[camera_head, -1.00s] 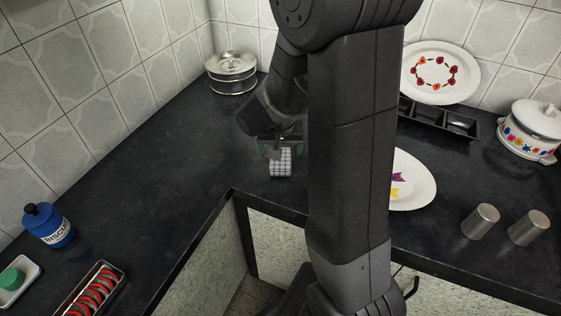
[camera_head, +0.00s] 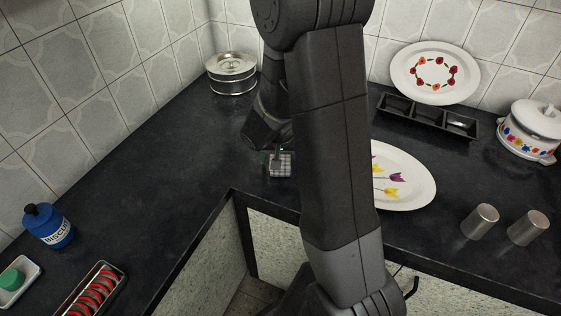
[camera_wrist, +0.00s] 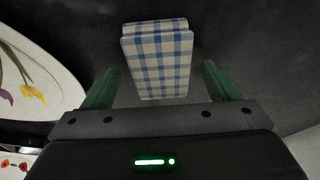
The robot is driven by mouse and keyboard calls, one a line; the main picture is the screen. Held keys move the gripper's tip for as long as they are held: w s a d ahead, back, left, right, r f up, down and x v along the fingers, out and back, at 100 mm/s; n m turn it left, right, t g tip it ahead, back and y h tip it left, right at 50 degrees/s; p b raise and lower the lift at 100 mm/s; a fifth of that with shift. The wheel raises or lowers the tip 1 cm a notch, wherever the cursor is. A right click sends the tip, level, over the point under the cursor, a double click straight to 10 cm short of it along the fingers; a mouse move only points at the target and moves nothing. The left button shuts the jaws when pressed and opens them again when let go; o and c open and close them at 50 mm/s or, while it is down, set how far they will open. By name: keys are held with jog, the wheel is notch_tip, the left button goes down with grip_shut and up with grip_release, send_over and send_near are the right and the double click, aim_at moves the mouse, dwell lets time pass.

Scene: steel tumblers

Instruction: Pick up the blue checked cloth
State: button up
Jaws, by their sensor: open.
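The blue checked cloth (camera_head: 280,166), folded into a small white-and-blue block, lies on the dark counter near its inner corner. In the wrist view the cloth (camera_wrist: 158,62) lies ahead of and partly between my green fingers. My gripper (camera_wrist: 158,82) is open, with one finger on each side of the cloth and a visible gap on both sides. In the head view my gripper (camera_head: 272,150) is small and partly hidden, just above the cloth. I cannot tell how high the fingers are above the counter.
A floral oval plate (camera_head: 412,190) lies right of my arm, with a black three-part tray (camera_head: 428,116) behind it. A steel tin (camera_head: 232,76) stands at the back corner. Two steel tumblers (camera_head: 480,222) stand at the right. The counter left of the cloth is clear.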

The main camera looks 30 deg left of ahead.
jog(key=shift+f+b, duration=0.2)
jog(key=shift+b, duration=0.25)
dwell(0.5)
jog(key=c, duration=1.1)
jog(key=shift+c, duration=0.2)
jog(key=shift+r, duration=0.1)
jog(key=shift+r+p, duration=0.2)
jog(key=shift+p, duration=0.3)
notch_tip(320, 180, up, 10)
jog(key=shift+p, duration=0.35)
